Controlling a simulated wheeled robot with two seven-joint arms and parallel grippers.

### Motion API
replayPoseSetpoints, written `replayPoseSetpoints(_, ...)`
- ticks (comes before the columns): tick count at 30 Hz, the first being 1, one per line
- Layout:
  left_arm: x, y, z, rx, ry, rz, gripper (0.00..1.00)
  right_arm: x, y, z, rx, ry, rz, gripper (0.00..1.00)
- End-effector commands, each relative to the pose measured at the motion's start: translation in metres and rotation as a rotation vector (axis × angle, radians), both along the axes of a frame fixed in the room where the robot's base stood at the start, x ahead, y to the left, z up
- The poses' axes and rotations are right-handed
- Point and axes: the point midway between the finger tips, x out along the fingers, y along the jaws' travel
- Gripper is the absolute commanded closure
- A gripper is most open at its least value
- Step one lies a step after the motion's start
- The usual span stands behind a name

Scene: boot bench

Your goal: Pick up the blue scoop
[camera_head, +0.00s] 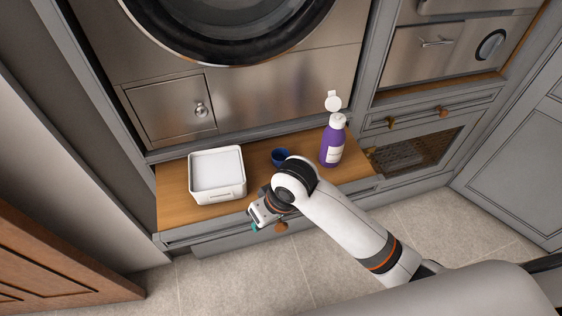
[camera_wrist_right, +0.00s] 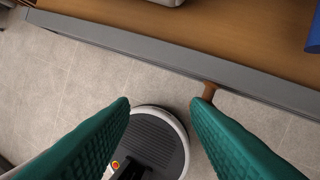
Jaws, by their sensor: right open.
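The blue scoop (camera_head: 280,156) sits on the wooden bench, between the white box and the purple bottle. My right arm partly covers its lower side in the head view. A blue part of it (camera_wrist_right: 314,34) shows at the top right edge of the right wrist view. My right gripper (camera_head: 254,227) is at the front edge of the bench, in front of the scoop and to its left. In the right wrist view its teal fingers (camera_wrist_right: 160,103) are apart with nothing held between them. My left gripper is not in view.
A white open box (camera_head: 233,194) stands left of the scoop. A purple bottle (camera_head: 332,146) with its white cap flipped up stands to the right. The bench (camera_head: 172,196) has a drawer front with a wooden knob (camera_head: 281,227) below its edge. A washer door is behind.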

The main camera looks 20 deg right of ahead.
Motion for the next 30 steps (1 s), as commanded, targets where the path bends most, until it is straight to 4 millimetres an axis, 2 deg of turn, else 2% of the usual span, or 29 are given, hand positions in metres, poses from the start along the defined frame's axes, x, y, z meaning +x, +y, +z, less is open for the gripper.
replayPoseSetpoints(5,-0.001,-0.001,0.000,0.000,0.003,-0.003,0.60,0.041,0.001,0.019,-0.113,0.047,0.003,0.57)
replayPoseSetpoints(12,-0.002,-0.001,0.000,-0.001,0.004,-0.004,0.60,0.099,-0.035,0.058,-0.332,0.114,-0.132,0.57)
replayPoseSetpoints(18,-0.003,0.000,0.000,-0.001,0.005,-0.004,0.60,0.124,-0.061,0.084,-0.424,0.132,-0.241,0.57)
replayPoseSetpoints(22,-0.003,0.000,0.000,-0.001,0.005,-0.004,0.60,0.127,-0.067,0.080,-0.440,0.139,-0.262,0.57)
replayPoseSetpoints(30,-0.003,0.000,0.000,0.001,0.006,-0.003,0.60,0.127,-0.075,0.035,-0.438,0.138,-0.260,0.57)
